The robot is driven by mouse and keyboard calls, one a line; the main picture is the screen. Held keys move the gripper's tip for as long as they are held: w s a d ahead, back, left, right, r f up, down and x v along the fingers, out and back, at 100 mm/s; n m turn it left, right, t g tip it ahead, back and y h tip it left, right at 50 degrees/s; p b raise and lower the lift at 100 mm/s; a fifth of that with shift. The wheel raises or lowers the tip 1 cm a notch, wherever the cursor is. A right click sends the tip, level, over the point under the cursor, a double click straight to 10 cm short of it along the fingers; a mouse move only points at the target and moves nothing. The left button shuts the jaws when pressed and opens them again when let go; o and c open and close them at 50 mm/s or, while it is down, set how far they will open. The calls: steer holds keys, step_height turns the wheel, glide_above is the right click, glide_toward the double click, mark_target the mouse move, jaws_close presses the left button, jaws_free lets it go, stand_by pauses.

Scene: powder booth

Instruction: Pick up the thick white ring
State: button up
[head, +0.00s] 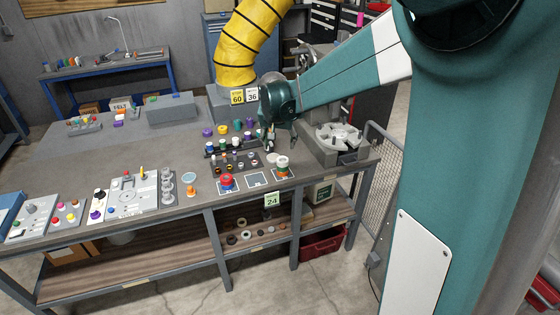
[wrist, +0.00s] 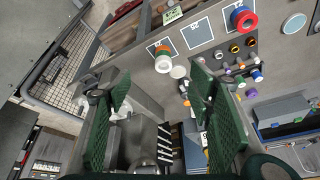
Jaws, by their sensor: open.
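A thick white ring (head: 282,161) sits on top of a short stack with orange and green rings (head: 282,172), near the right front of the bench. In the wrist view the white ring (wrist: 163,65) faces the camera, with the orange and green edges beyond it. A flatter pale disc (head: 271,157) lies just beside the stack, and it also shows in the wrist view (wrist: 178,72). My gripper (head: 281,142) is above the bench, behind the stack in the head view. Its green fingers (wrist: 160,95) are wide apart with nothing held between them.
A red and blue ring stack (head: 227,181) stands left of the white ring's stack. Racks of small coloured parts (head: 235,145) lie behind. A grey machine with a round plate (head: 337,135) stands at the right. A yellow hose (head: 248,45) hangs behind.

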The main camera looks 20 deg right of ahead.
mark_target(282, 159)
steer(key=w+d+f+m+g, duration=0.1)
steer(key=w+d+f, duration=0.4)
steer(key=w+f, duration=0.8)
steer(key=shift+w+f+m+h, duration=0.25)
steer(key=shift+f+m+h, duration=0.15)
steer(key=shift+f+m, duration=0.45)
steer(key=shift+f, duration=0.1)
steer(key=shift+x, duration=1.2)
steer(key=shift+p+x, duration=0.65)
steer(key=shift+x, duration=2)
steer(key=c, duration=1.1)
